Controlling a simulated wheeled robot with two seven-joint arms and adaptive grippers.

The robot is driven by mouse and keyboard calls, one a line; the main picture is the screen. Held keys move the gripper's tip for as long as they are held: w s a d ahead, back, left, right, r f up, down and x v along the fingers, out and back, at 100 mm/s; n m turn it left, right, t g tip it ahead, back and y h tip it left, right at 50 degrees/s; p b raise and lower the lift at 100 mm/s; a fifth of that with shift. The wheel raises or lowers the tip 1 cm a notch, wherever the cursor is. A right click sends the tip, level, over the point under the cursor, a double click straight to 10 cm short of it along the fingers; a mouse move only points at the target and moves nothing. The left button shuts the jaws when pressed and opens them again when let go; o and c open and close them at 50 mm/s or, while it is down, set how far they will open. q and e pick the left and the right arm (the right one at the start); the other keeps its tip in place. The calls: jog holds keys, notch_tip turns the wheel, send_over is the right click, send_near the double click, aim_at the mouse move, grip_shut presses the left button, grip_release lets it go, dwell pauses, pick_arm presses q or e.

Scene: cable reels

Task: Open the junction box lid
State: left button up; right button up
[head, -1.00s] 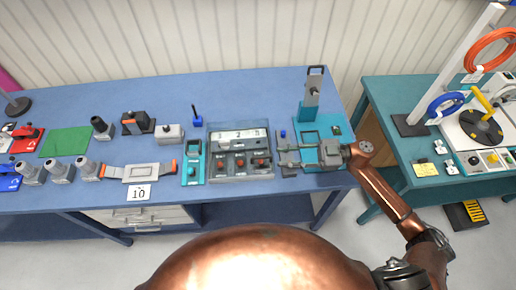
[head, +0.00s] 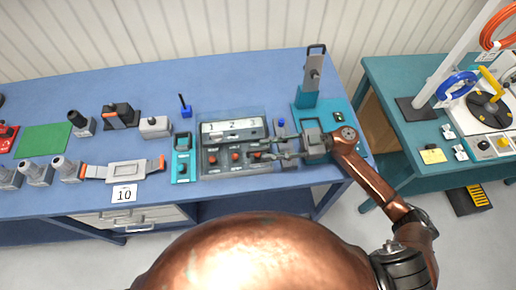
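My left gripper is not in view.
A teal stand (head: 309,93) with a grey upright is behind my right gripper. A teal device (head: 182,160) stands close left of the box. A second, teal table (head: 378,75) with cable reels is at the right.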

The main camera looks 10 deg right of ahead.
aim_at(258, 150)
jog(key=shift+a, duration=1.95)
jog(key=shift+c, duration=0.4)
grip_shut()
